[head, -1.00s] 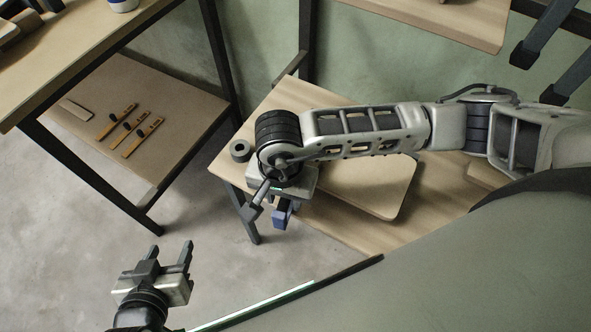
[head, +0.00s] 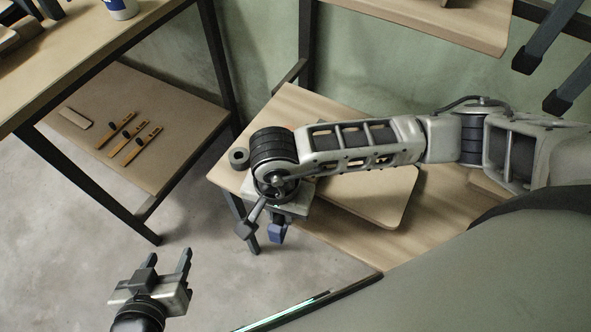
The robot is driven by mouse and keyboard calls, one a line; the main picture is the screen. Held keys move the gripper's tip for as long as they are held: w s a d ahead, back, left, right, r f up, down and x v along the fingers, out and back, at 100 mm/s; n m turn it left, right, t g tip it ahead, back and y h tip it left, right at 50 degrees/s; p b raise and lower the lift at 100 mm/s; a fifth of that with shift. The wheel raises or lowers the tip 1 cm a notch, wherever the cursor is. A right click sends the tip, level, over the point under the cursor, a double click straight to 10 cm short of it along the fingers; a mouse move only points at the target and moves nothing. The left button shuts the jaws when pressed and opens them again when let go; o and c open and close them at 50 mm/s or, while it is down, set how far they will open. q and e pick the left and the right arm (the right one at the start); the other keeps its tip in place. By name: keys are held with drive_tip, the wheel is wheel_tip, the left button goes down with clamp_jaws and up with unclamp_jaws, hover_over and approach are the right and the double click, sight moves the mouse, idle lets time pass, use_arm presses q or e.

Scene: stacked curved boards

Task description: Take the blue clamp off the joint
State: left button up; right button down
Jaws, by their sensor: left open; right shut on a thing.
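The blue clamp (head: 277,234) shows as a small blue block just beyond the front edge of the bench, over the floor. My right gripper (head: 276,222) is shut on it; its fingers are mostly hidden under my wrist. A thin light board with rounded corners (head: 372,200) lies on the bench, to the right of my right gripper. My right arm covers part of it, and I cannot make out a joint or any contact between clamp and board. My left gripper (head: 168,266) is open and empty above the floor at the lower left.
A black ring-shaped roll (head: 239,158) sits at the left corner of the bench (head: 292,100). A two-level table (head: 70,66) stands at the left, with several wooden tools (head: 128,138) on its lower shelf. A shelf (head: 420,18) overhangs at the back. The floor between is clear.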

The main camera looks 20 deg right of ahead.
drive_tip(key=s+a, duration=0.4)
drive_tip(key=a, duration=0.2)
drive_tip(key=shift+s+b, duration=0.4)
drive_tip(key=shift+b, duration=0.05)
idle(0.9)
